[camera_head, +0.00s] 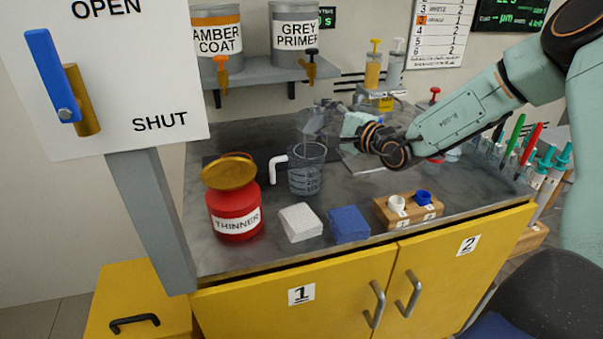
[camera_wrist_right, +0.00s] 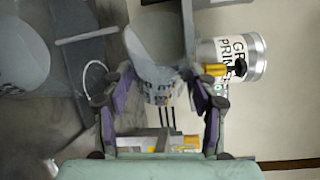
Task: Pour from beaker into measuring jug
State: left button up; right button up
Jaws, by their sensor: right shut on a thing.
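The clear beaker (camera_head: 312,122) is in the air over the bench, tilted, with my right gripper (camera_head: 335,118) shut on it from the right. In the right wrist view the grey, see-through beaker (camera_wrist_right: 152,62) sits between the two fingers of my right gripper (camera_wrist_right: 158,100). The clear measuring jug (camera_head: 306,172), with a white handle on its left and dark markings, stands upright on the bench just below the beaker. I cannot tell the liquid level in either, nor see a stream between them. My left gripper is not in view.
A red THINNER can (camera_head: 236,207) stands left of the jug. A lever panel (camera_head: 105,70) rises at left. A shelf (camera_head: 265,73) holds paint tanks behind.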

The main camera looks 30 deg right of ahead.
jog(key=shift+s+a+f+n+t+b, duration=0.15)
jog(key=shift+f+n+t+b, duration=0.2)
jog(key=shift+n+b, duration=0.4)
dwell(0.8)
jog(key=shift+a+n, duration=0.1)
jog(key=shift+n, duration=0.35)
jog(key=shift+a+r+n+t, duration=0.1)
jog(key=shift+r+n+t, duration=0.1)
jog(key=shift+n+t, duration=0.15)
dwell(0.6)
dwell(1.7)
jog(key=shift+r+m+p, duration=0.2)
jog(key=shift+m+p, duration=0.25)
jog(key=shift+m, duration=0.1)
jog(key=shift+d+f+m+g+p, duration=0.1)
jog(key=shift+d+m+g+p, duration=0.3)
jog(key=shift+m, duration=0.3)
jog(key=shift+a, duration=0.1)
